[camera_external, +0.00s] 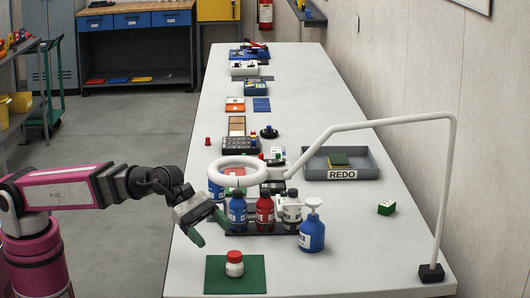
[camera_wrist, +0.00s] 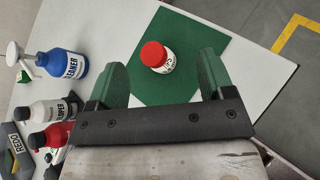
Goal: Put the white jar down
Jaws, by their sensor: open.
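The white jar (camera_external: 234,264) with a red lid stands upright on a green mat (camera_external: 251,283) near the front left of the table. In the wrist view the jar (camera_wrist: 163,64) stands on the mat (camera_wrist: 203,32), seen between and beyond my green fingers. My gripper (camera_external: 209,231) is open and empty, above and to the left of the jar in the external view. In the wrist view my gripper (camera_wrist: 166,85) shows its fingers spread wide. No finger appears to touch the jar.
A blue cleaner bottle (camera_external: 312,234) stands right of the mat. Blue, red and white bottles (camera_external: 264,211) stand in a rack behind it. A white magnifier lamp (camera_external: 444,180) arches over the table. A REDO tray (camera_external: 315,171) lies farther back.

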